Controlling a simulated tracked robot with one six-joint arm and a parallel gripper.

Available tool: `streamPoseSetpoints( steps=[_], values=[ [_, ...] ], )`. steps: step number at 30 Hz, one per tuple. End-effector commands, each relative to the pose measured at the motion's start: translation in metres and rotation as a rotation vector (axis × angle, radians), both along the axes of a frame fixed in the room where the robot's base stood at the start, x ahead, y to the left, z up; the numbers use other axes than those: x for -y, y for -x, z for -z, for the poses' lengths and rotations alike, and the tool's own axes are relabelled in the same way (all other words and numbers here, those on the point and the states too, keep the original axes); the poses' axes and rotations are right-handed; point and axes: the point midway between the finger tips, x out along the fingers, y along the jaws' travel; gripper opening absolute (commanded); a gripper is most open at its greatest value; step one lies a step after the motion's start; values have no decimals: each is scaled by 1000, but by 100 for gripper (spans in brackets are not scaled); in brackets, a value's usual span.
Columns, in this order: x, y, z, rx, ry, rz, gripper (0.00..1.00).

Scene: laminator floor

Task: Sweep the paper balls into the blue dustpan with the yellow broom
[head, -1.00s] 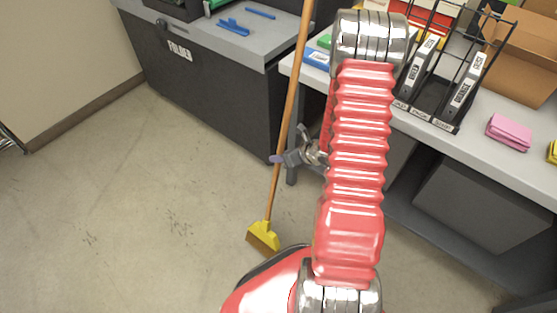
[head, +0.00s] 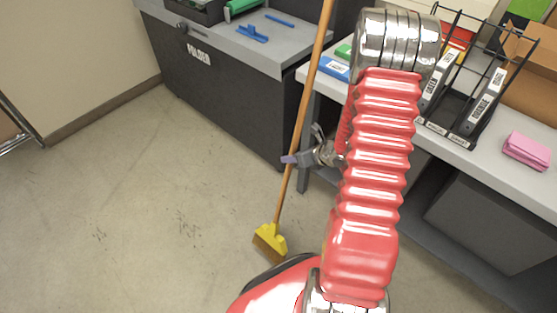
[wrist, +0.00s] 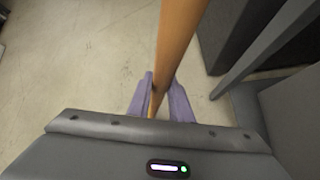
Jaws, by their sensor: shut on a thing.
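The yellow broom (head: 271,239) has a long wooden handle and a yellow head with brown bristles. It stands nearly upright, leaning a little, with its head at or just above the floor left of my arm. My gripper (head: 291,160) is shut on the middle of the handle. In the wrist view the purple fingers (wrist: 162,100) close around the wooden handle (wrist: 176,45). No paper balls and no blue dustpan show in these views.
A dark folder machine (head: 232,95) stands behind the broom. A table (head: 480,165) at right holds a wire rack (head: 455,130), a pink pad (head: 526,150) and a cardboard box. A grey bin (head: 485,220) is under it. The floor (head: 130,220) at left is clear.

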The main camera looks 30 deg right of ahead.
Motion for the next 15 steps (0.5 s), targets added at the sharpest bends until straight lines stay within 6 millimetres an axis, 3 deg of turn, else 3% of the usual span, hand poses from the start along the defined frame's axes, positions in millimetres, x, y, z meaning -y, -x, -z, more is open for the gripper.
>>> streamPoseSetpoints(
  steps=[5, 15],
  values=[
    [-16, -10, -12, 4, 7, 0, 0],
    [-77, -35, -48, 5, 24, 16, 0]
  ],
)
